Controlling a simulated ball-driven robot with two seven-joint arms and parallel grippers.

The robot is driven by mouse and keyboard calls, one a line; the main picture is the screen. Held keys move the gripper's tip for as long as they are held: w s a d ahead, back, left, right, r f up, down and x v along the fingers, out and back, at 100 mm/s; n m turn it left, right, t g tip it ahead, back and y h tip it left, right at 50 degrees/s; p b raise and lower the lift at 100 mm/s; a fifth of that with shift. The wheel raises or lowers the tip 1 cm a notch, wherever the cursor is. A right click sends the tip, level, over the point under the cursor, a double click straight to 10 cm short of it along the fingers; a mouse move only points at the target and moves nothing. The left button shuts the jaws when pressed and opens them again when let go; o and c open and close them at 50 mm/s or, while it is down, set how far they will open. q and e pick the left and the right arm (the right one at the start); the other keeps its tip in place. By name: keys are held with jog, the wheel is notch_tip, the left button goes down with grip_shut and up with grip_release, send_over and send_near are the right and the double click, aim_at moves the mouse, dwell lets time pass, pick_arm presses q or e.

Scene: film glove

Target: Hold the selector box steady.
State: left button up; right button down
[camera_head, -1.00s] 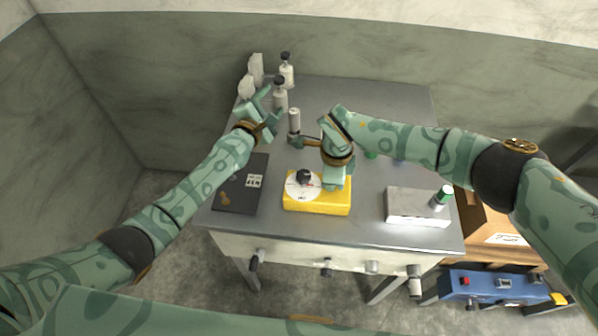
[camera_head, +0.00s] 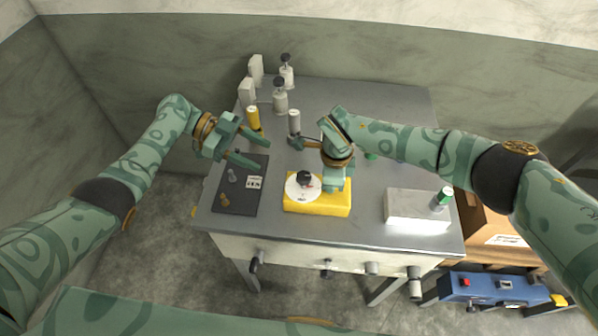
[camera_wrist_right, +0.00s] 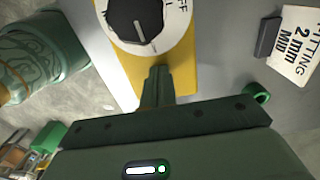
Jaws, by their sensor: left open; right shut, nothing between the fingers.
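The selector box is a yellow box (camera_head: 318,208) with a white dial plate (camera_head: 292,189) and a black knob (camera_head: 304,177), near the front middle of the table. In the right wrist view its yellow side (camera_wrist_right: 183,72) and black knob (camera_wrist_right: 138,18) show at the top. My right gripper (camera_head: 336,185) is shut and empty, its fingertips over the box's back right part; the closed fingers (camera_wrist_right: 158,75) point at the yellow face beside the dial. I cannot tell whether they touch it. My left gripper (camera_head: 262,156) is open and empty, above the back of a dark mat.
The dark mat (camera_head: 236,205) with small parts and a label lies left of the box. A yellow-topped bottle (camera_head: 253,118) and several other bottles stand behind it. A pale block (camera_head: 405,208) with a green-topped cylinder (camera_head: 441,198) is at right. The table's front edge has knobs.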

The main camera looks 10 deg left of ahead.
aim_at(304, 176)
pick_arm(q)
jog(key=x, duration=1.2)
jog(key=shift+w+f, duration=0.1)
jog(key=c, duration=1)
